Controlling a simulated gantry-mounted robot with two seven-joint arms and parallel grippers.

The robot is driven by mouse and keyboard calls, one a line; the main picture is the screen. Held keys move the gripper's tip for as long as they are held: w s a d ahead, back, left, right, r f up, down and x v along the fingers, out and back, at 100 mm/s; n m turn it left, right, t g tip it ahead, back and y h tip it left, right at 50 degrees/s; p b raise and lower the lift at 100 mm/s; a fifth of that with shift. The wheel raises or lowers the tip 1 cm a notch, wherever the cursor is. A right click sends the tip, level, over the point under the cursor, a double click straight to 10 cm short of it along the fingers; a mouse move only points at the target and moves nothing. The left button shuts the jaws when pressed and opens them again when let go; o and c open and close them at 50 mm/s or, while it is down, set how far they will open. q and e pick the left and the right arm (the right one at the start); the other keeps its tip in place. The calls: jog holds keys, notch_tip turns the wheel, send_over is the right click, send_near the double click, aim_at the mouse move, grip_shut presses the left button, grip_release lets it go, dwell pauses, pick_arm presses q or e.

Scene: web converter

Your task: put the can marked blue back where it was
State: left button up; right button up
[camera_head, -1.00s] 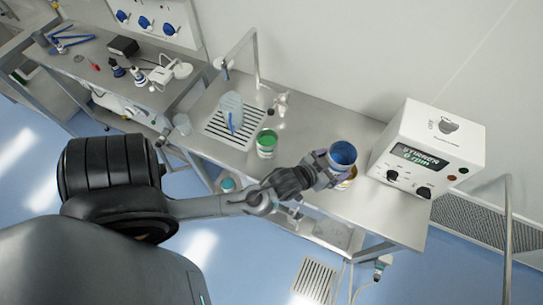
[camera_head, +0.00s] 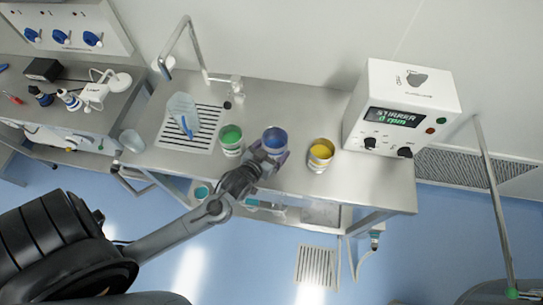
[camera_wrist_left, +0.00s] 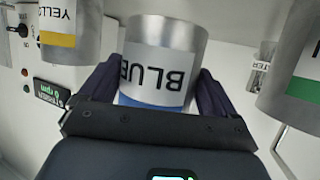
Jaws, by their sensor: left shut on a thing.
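The can marked blue (camera_head: 274,136) is between the green can (camera_head: 231,139) and the yellow can (camera_head: 321,154) at the steel bench. My left gripper (camera_head: 268,158) is shut on it from the front. In the left wrist view its BLUE label (camera_wrist_left: 160,68) appears upside down between the two dark fingers (camera_wrist_left: 155,100). The yellow can (camera_wrist_left: 70,30) and the green can (camera_wrist_left: 308,88) flank it there, both apart from it. The blue can looks upright; its base is hidden, so I cannot tell whether it touches the bench. My right gripper is not in view.
The stirrer box (camera_head: 402,105) stands on the bench at the right.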

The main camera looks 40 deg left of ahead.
aim_at(275, 146)
pick_arm(q)
jog(key=shift+f, duration=2.15)
jog(key=shift+f, duration=0.2)
jog(key=o, duration=1.1)
